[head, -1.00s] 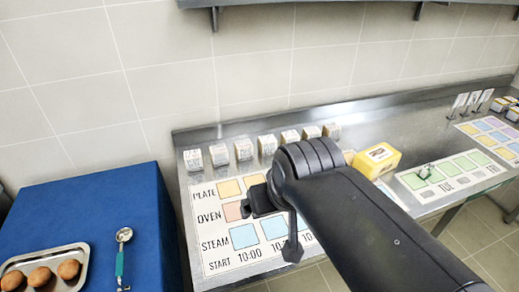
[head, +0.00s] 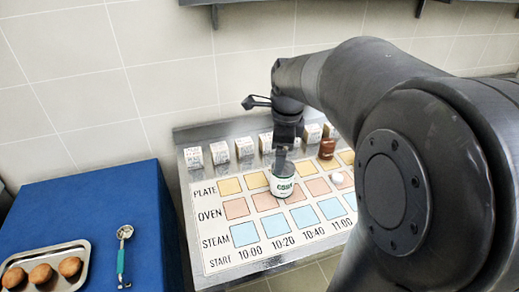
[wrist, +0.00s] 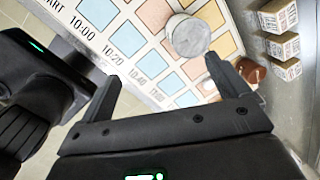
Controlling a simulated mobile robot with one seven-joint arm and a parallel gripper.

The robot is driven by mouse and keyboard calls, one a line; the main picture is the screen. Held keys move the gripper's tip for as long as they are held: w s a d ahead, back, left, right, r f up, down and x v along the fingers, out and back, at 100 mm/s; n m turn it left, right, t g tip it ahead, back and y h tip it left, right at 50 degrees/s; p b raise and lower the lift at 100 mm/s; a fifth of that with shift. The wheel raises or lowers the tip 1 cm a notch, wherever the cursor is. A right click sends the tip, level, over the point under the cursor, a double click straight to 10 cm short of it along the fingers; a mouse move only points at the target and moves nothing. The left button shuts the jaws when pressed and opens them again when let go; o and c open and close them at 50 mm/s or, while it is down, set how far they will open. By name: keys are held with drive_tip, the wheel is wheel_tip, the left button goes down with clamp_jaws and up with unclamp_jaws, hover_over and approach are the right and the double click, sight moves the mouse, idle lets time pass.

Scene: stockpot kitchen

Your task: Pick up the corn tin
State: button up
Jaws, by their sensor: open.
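The corn tin (head: 282,187) is a white can with a green "CORN" label. It stands upright on the printed board, around the plate and oven rows. The wrist view shows its round grey top (wrist: 188,37) beyond the fingertips. My gripper (wrist: 162,70) is open, with nothing between its two fingers. In the head view my gripper (head: 281,158) points down at the tin's upper edge and overlaps it in the picture. I cannot tell whether they touch.
A brown bottle-like item (head: 326,149) and a small white round object (head: 336,178) stand right of the tin. Several printed white blocks (head: 245,148) line the back of the counter. At left, a blue stand (head: 85,200) holds a tray of round brown items and a scoop.

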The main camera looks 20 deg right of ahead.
sight(282, 180)
drive_tip(key=w+d+f+m, duration=0.1)
drive_tip(key=m, duration=0.1)
drive_tip(key=w+d+f+m+g, duration=0.1)
drive_tip(key=w+m, duration=0.1)
drive_tip(key=m, duration=0.1)
drive_tip(key=w+d+f+m, duration=0.1)
drive_tip(key=w+f+m, duration=0.1)
drive_tip(key=shift+w+d+m, duration=0.1)
drive_tip(key=shift+d+m, duration=0.2)
drive_tip(key=shift+d, duration=0.05)
drive_tip(key=shift+w+d+f+m+g, duration=0.3)
drive_tip(key=shift+w+d+f+m, duration=0.05)
drive_tip(key=shift+m, duration=0.35)
wheel_tip(282, 180, down, 5)
drive_tip(key=shift+f, duration=0.15)
drive_tip(key=shift+w+a+f, duration=0.15)
drive_tip(key=shift+f, duration=2.55)
drive_tip(key=shift+c, duration=0.3)
drive_tip(key=c, duration=1.3)
